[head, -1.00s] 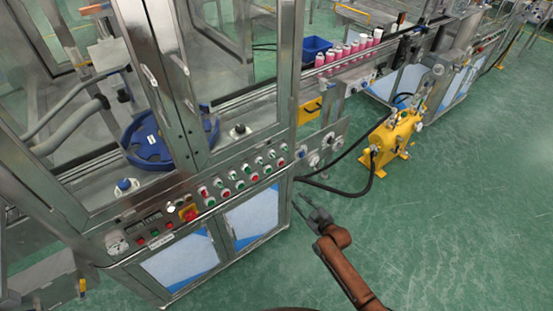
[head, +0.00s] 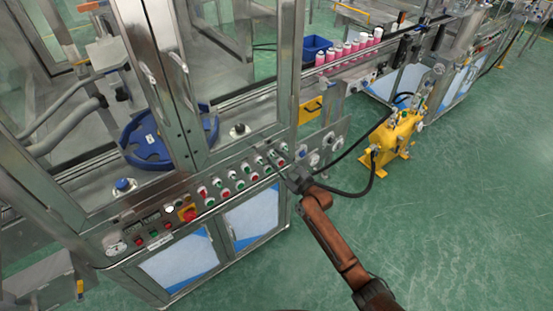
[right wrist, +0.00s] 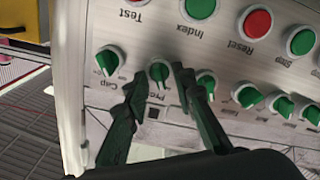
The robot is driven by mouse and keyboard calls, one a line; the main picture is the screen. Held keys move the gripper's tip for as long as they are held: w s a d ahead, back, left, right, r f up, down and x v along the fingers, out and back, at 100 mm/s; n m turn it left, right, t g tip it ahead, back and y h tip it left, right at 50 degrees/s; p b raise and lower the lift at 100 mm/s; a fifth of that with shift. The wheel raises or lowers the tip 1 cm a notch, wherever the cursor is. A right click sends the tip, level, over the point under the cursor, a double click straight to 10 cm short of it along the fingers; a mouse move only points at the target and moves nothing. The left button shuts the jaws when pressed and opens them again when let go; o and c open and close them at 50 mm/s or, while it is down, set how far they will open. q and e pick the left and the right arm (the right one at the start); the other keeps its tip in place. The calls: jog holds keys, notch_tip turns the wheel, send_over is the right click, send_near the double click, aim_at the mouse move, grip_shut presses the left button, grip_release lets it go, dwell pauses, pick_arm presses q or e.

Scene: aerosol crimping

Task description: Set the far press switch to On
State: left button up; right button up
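The press switch is a green rotary knob (right wrist: 159,71) on the light panel in the right wrist view, with a label that starts "Pre", seen upside down. My right gripper (right wrist: 159,84) is open, with its two dark green fingers on either side of this knob. I cannot tell whether they touch it. The knob's handle points roughly up and down in that view. In the head view my right gripper (head: 279,166) is at the far right end of the machine's control panel (head: 220,196), partly covering it. My left gripper is not in view.
The "Cap" knob (right wrist: 109,60) is close beside the left finger, and another green knob (right wrist: 205,84) is close beside the right one. Green and red buttons, including Reset (right wrist: 255,23), sit in the adjacent row. A yellow pump (head: 392,140) with a black hose stands on the floor.

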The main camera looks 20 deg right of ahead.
jog(key=shift+c, duration=0.7)
grip_shut()
jog(key=m+p, duration=0.1)
jog(key=m, duration=0.5)
jog(key=m+p, duration=0.1)
jog(key=m, duration=0.5)
jog(key=shift+w+d, duration=0.15)
jog(key=shift+d, duration=0.05)
dwell(0.4)
